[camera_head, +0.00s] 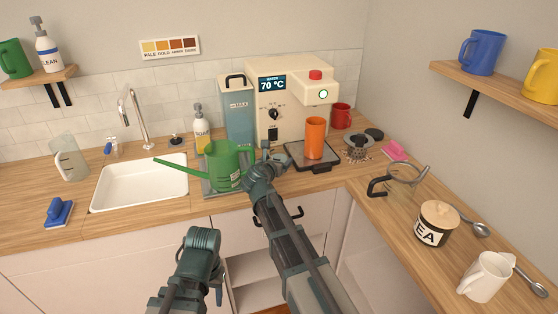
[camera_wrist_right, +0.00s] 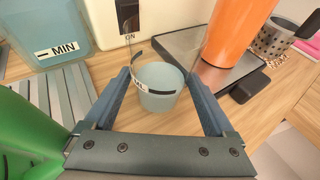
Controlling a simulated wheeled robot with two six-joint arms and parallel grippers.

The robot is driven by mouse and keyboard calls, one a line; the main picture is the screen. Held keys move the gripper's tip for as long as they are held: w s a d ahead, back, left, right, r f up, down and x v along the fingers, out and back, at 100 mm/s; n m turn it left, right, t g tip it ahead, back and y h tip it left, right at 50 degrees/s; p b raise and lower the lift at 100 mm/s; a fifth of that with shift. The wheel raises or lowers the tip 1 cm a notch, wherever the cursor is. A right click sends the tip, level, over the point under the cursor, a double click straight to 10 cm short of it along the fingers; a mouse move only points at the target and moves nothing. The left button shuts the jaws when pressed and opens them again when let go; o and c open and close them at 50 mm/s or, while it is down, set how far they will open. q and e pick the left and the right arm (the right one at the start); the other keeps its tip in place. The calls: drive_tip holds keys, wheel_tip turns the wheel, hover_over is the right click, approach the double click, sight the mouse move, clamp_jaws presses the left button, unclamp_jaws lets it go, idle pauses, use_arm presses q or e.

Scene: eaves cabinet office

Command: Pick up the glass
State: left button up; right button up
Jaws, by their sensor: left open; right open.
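In the head view my right gripper (camera_head: 267,160) is over the counter in front of the coffee machine and hides the glass. My left gripper (camera_head: 214,288) is low at the bottom, in front of the cabinets, away from the glass; its fingers show poorly.
The green watering can (camera_head: 222,166) stands close left of my right gripper. The coffee machine (camera_head: 293,95) is behind, and the orange cup (camera_head: 315,138) stands on its dark drip tray (camera_head: 296,152) close right. A blue-grey water tank (camera_head: 236,112) stands behind left.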

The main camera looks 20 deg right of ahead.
sight(276, 151)
drive_tip(key=c, duration=1.4)
drive_tip(key=shift+o, duration=0.2)
drive_tip(key=shift+r, duration=0.1)
drive_tip(key=shift+r+p, duration=0.45)
drive_tip(key=shift+p, duration=0.1)
wheel_tip(276, 151, up, 3)
drive_tip(key=p, duration=0.3)
drive_tip(key=s+a, duration=0.1)
drive_tip(key=s, duration=0.4)
drive_tip(key=s+a, duration=0.2)
drive_tip(key=s, duration=0.3)
drive_tip(key=s+a+r+p, duration=0.1)
drive_tip(key=s+a, duration=0.1)
drive_tip(key=s, duration=0.3)
drive_tip(key=shift+s+a, duration=0.1)
drive_tip(key=shift+a, duration=0.05)
